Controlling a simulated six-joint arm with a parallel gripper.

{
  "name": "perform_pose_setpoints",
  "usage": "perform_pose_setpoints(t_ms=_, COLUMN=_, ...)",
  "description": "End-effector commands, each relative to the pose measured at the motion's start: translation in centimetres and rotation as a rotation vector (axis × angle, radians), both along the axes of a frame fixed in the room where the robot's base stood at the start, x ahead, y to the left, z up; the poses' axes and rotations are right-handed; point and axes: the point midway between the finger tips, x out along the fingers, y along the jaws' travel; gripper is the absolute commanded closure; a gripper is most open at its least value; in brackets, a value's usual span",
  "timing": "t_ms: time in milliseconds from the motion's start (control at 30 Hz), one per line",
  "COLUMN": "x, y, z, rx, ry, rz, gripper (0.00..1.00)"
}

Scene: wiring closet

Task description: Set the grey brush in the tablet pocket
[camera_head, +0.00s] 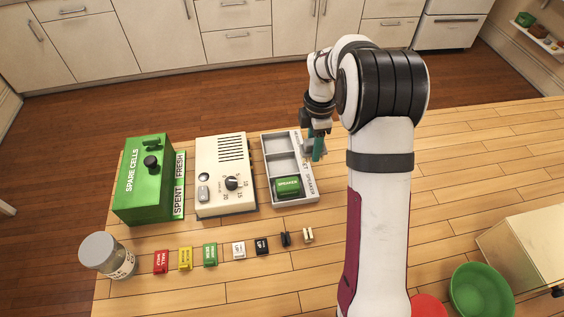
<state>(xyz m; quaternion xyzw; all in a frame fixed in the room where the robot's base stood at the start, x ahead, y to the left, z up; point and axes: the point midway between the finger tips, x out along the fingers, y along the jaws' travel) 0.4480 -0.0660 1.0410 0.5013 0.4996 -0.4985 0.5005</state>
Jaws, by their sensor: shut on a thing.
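My gripper (317,150) is at the right edge of a grey tray (314,193), above its labelled side strip. It is shut on a small grey thing (307,146), which seems to be the grey brush; teal fingers and the arm hide much of it. The tray has three pockets in a column. The far and middle pockets look empty, and the near one holds a green block marked SPEAKER (288,187). The strip's lettering is partly covered by my gripper, and I cannot read which pocket is the tablet one.
Left of the tray stand a cream box with a dial (224,180) and a green SPARE CELLS box (143,180). Several small coloured blocks lie in a row in front, with a jar (107,257) at the left. A green bowl (481,291) is at the right front.

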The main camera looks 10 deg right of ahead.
Motion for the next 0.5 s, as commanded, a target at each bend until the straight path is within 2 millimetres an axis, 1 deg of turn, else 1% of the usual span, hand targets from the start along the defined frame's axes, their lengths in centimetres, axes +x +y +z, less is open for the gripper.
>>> perform_pose_setpoints(t_ms=33, x=0.8, y=1.6, z=-1.1, rx=0.0, ry=0.004, rz=0.007, gripper=1.0)
perform_pose_setpoints(t_ms=100, x=1.9, y=3.5, z=-2.4, rx=0.0, ry=0.003, rz=0.006, gripper=1.0)
perform_pose_setpoints(t_ms=233, x=3.5, y=6.1, z=-4.2, rx=0.0, ry=0.003, rz=0.003, gripper=1.0)
perform_pose_setpoints(t_ms=367, x=4.1, y=7.1, z=-5.5, rx=0.0, ry=0.003, rz=0.001, gripper=1.0)
perform_pose_setpoints(t_ms=500, x=4.1, y=7.2, z=-8.2, rx=0.0, ry=0.003, rz=0.0, gripper=1.0)
